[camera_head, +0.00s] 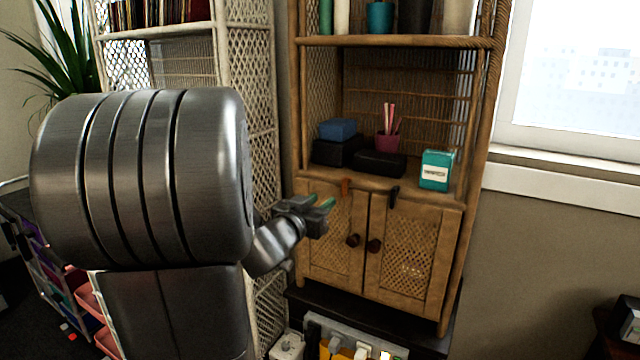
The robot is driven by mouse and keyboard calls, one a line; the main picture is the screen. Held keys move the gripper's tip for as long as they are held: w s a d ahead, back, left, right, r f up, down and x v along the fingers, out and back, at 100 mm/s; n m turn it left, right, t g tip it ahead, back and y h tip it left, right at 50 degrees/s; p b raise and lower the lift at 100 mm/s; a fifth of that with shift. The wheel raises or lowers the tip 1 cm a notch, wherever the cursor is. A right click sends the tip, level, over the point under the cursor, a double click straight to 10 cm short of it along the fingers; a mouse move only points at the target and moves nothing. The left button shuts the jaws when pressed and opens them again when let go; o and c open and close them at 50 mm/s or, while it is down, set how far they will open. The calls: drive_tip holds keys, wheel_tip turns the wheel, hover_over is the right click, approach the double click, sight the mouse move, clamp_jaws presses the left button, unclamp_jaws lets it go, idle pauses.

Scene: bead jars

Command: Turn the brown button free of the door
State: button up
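A wicker cabinet has two doors below its open shelf, a left door (329,246) and a right door (408,256), both closed. A small orange-brown button (346,187) sits at the top edge of the left door, looking roughly upright and overlapping the door's top. A black button (394,195) sits likewise at the top of the right door. My gripper (326,206), grey with greenish fingertip pads, is in front of the left door, below and left of the brown button and apart from it in the picture. The gap between its fingers is unclear.
Dark round knobs (352,240) (374,246) sit near the doors' meeting edges. The shelf above holds a teal box (437,170), dark boxes (380,164), a blue box (338,129) and a maroon cup (387,142). A power strip (352,340) lies low in front.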

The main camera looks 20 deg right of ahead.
sight(342, 184)
drive_tip(key=p+x, duration=0.1)
drive_tip(key=x, duration=1.2)
drive_tip(key=shift+w+d, duration=0.1)
drive_tip(key=shift+d, duration=0.1)
drive_tip(key=shift+c, duration=0.2)
clamp_jaws()
